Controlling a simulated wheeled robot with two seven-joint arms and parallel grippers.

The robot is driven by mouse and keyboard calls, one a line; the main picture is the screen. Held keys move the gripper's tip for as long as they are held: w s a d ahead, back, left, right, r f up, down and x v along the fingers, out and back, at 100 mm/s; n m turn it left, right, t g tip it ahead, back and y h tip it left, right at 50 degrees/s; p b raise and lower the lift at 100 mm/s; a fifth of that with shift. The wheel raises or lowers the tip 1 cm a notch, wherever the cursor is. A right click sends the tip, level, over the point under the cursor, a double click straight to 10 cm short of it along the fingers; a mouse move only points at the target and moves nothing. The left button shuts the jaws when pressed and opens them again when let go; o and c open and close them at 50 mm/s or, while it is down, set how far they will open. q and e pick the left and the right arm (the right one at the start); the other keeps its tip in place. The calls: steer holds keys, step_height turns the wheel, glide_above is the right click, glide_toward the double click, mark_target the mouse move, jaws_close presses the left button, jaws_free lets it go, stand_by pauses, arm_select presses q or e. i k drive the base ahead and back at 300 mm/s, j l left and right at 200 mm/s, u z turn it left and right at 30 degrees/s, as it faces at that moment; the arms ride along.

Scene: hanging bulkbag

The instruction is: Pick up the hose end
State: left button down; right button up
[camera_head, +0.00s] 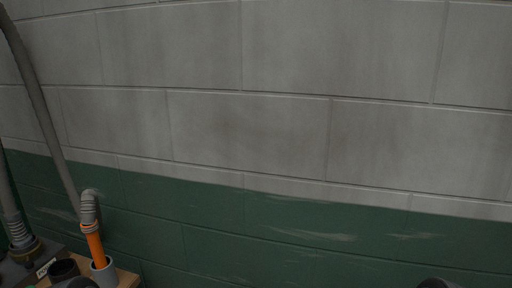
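A long grey hose (45,120) comes down from the upper left to a ribbed grey elbow (90,205). Below the elbow is an orange pipe (95,246), the hose end. It stands nearly upright, its lower tip hidden inside a light grey cup-like holder (104,274). No gripper fingers show. Dark rounded shapes at the bottom edge, at left and at right, may be parts of my arms; I cannot tell.
A second hose with a ribbed end (16,228) meets a dark fitting at the far left. A black open cup (64,269) and a small white label (46,267) are beside the holder on a wooden surface (127,279). A grey and green block wall (300,140) stands behind.

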mark_target(21, 239)
steer(key=u, duration=1.55)
